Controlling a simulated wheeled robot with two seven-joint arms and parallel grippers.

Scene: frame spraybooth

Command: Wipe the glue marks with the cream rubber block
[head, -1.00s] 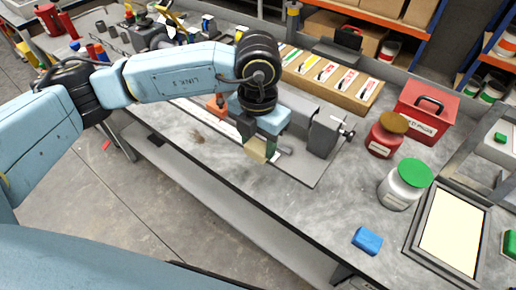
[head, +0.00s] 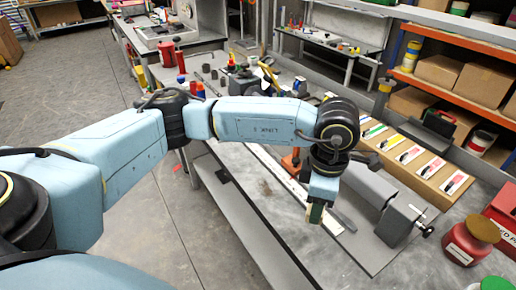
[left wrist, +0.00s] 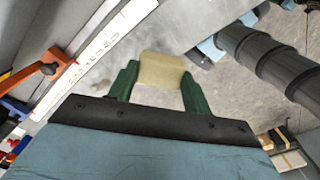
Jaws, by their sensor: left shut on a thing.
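My left gripper (head: 315,212) is shut on the cream rubber block (left wrist: 162,70), which shows between its green fingers in the left wrist view (left wrist: 155,88). In the head view the fingers point down over the grey bench, left of the grey vise, and mostly hide the block. I cannot tell whether the block touches the bench. A faint brownish smear (head: 265,187), perhaps a glue mark, lies on the bench left of the gripper. My right gripper is not in view.
A long white rule (head: 270,170) and an orange clamp (head: 291,160) lie behind the gripper. The grey vise (head: 397,222) stands to its right. A wooden board with coloured cards (head: 416,165) and a red jar (head: 466,243) are farther right. The front bench strip looks clear.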

